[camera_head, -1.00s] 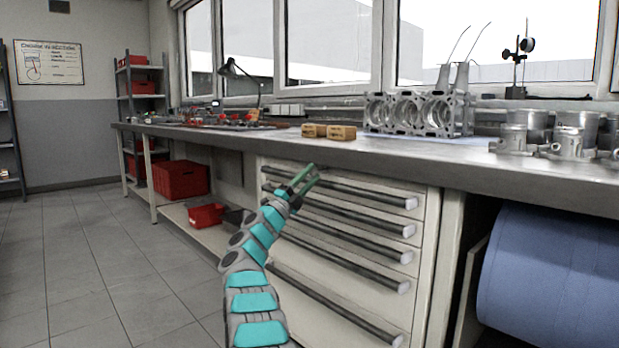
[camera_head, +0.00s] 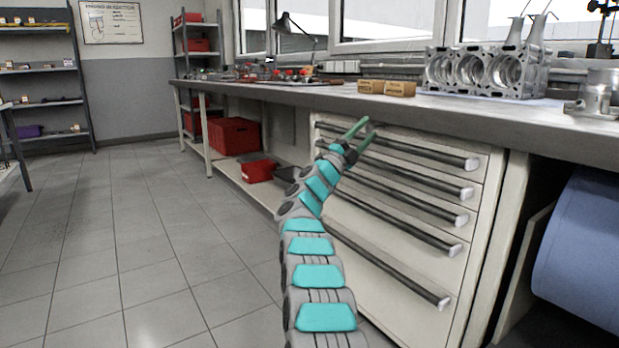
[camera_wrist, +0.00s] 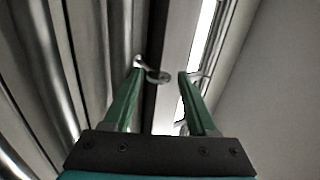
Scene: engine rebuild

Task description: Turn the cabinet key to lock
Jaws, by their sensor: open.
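The drawer cabinet (camera_head: 400,235) stands under the workbench, with several drawers and long dark handles. My gripper (camera_head: 362,130) is at the top left of the cabinet front, close to the top drawer. In the wrist view, the two green fingers of my gripper (camera_wrist: 157,85) are apart. A small silvery key-like piece (camera_wrist: 157,77) shows between the fingertips, nearer the left one; they do not appear closed on it. In the head view I cannot make out the key.
The workbench (camera_head: 300,95) runs above the cabinet, carrying an engine block (camera_head: 487,72) and small cardboard boxes (camera_head: 386,88). A blue roll (camera_head: 585,250) is at the right. Red bins (camera_head: 234,136) sit on the lower shelf. The tiled floor at left is clear.

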